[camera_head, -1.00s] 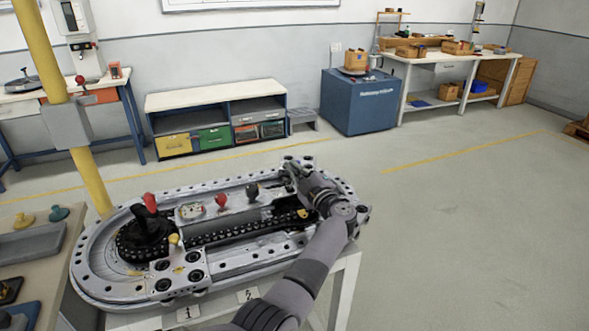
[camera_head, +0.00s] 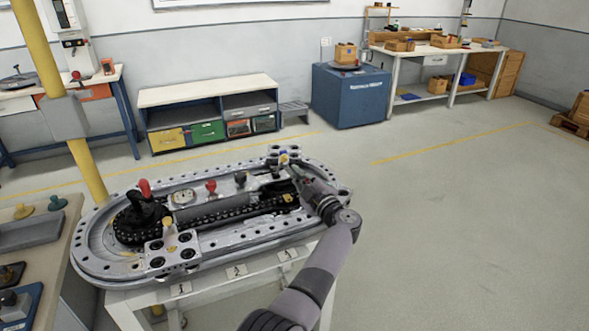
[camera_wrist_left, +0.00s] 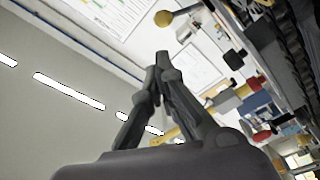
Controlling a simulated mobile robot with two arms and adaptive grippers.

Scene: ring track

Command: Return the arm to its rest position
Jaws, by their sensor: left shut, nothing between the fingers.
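My left arm reaches in from the bottom of the head view. My left gripper (camera_head: 294,172) is over the right end of the grey ring track (camera_head: 95,274); I cannot tell if it touches the track. In the left wrist view the two dark fingers of my left gripper (camera_wrist_left: 162,62) meet at their tips, with nothing between them. The track carries a black chain, a red-knobbed lever (camera_head: 145,188) at the left and a smaller red knob (camera_head: 211,187) in the middle. My right gripper is not in view.
The track stands on a white table (camera_head: 235,271). A yellow post (camera_head: 90,178) rises behind its left end. A side bench (camera_head: 20,262) with a grey tray is at the left. A low cabinet (camera_head: 208,96) and a blue box (camera_head: 350,97) stand behind. The floor at the right is clear.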

